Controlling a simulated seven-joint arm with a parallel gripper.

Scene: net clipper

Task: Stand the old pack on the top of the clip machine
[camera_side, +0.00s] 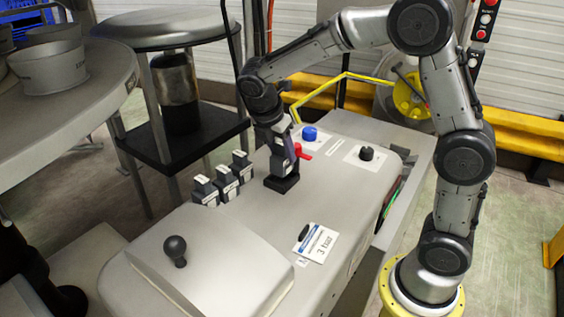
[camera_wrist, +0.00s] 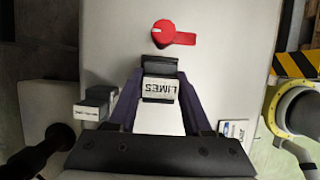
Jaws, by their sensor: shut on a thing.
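My gripper (camera_side: 284,165) points down over the top of the grey clip machine (camera_side: 240,225). It is shut on a black pack (camera_side: 282,184) with a white label that seems to read "LIMES", upside down in the wrist view (camera_wrist: 160,88). The pack is upright and at or very close to the machine top; I cannot tell whether it touches. The fingers hide part of it. Three similar black packs with white labels, the left one (camera_side: 205,190), the middle one (camera_side: 226,183) and the right one (camera_side: 241,166), stand in a row left of my gripper.
A red lever knob (camera_wrist: 164,34) is just beyond the held pack. A blue knob (camera_side: 309,134) and a black knob (camera_side: 366,153) sit behind. The top between is clear.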

